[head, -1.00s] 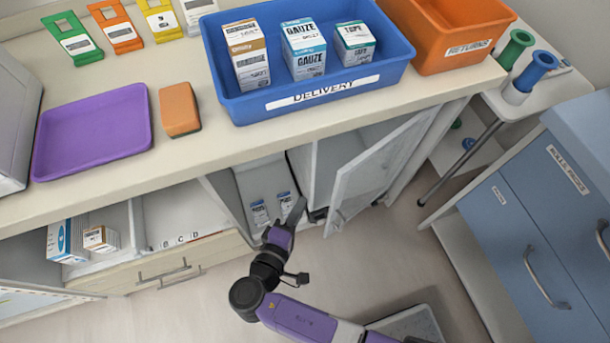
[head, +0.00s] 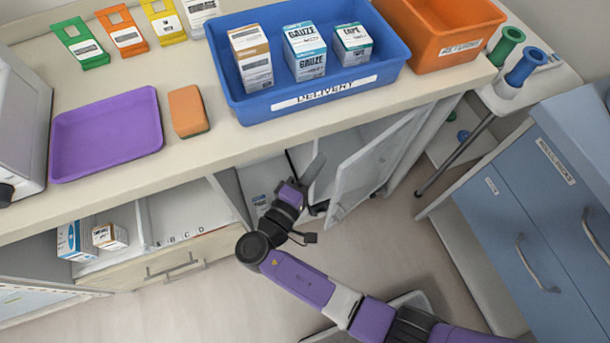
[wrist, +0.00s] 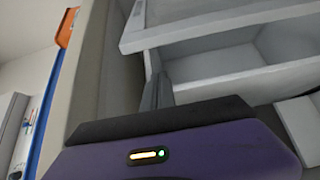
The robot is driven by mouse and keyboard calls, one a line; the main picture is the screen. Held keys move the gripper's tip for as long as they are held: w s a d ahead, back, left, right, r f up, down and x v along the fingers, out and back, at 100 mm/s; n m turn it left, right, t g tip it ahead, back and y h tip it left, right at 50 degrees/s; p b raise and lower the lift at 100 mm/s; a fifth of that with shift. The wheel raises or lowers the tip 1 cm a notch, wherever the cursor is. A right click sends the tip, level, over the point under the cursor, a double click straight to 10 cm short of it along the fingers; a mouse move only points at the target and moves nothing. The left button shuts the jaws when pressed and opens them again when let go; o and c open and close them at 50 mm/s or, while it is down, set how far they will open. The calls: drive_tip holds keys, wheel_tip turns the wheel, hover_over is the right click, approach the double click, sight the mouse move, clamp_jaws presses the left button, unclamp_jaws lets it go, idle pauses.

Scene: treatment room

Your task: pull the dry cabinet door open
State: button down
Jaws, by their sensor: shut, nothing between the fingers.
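The dry cabinet door (head: 372,160), a pale framed panel, stands partly open below the counter, swung out towards the right. A small handle shows low near its free left edge. My gripper (head: 318,166) is at the cabinet opening, just left of that free edge, on the open side of the door. Its fingers are together and empty. The wrist view shows the shut dark fingers (wrist: 157,88) in front of pale framed panels and recesses. Whether the fingers touch the door cannot be told. My gripper and wrist hide part of the cabinet interior.
The counter (head: 210,172) overhangs the opening. On it are a blue delivery bin (head: 300,103), an orange returns bin (head: 450,55) and a purple tray (head: 105,135). A drawer (head: 165,262) is at lower left. A blue drawer unit (head: 530,220) stands right. Floor right of my arm is partly clear.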

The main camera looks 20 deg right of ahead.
drive_tip(key=shift+s+d+p, duration=0.15)
drive_tip(key=shift+s+d, duration=0.1)
drive_tip(key=shift+s, duration=0.65)
drive_tip(key=shift+s+d+p, duration=0.15)
drive_tip(key=shift+s+d, duration=0.05)
drive_tip(key=shift+s, duration=0.7)
drive_tip(key=s+d+n+t+y+p, duration=0.3)
drive_tip(key=s+d, duration=0.1)
drive_tip(key=s, duration=0.4)
drive_tip(key=s+d+n+t+y+p, duration=0.2)
drive_tip(key=s+d+y, duration=0.15)
drive_tip(key=s, duration=0.35)
drive_tip(key=s+d+n+t+y+b, duration=0.1)
drive_tip(key=s+d+y, duration=0.1)
drive_tip(key=s+d, duration=0.3)
drive_tip(key=s+d+n+y+b, duration=0.2)
drive_tip(key=s+d, duration=0.4)
drive_tip(key=d, duration=0.5)
drive_tip(key=shift+s+d+t, duration=0.25)
drive_tip(key=shift+d+t, duration=0.1)
drive_tip(key=shift+t, duration=0.05)
drive_tip(key=shift+a, duration=0.1)
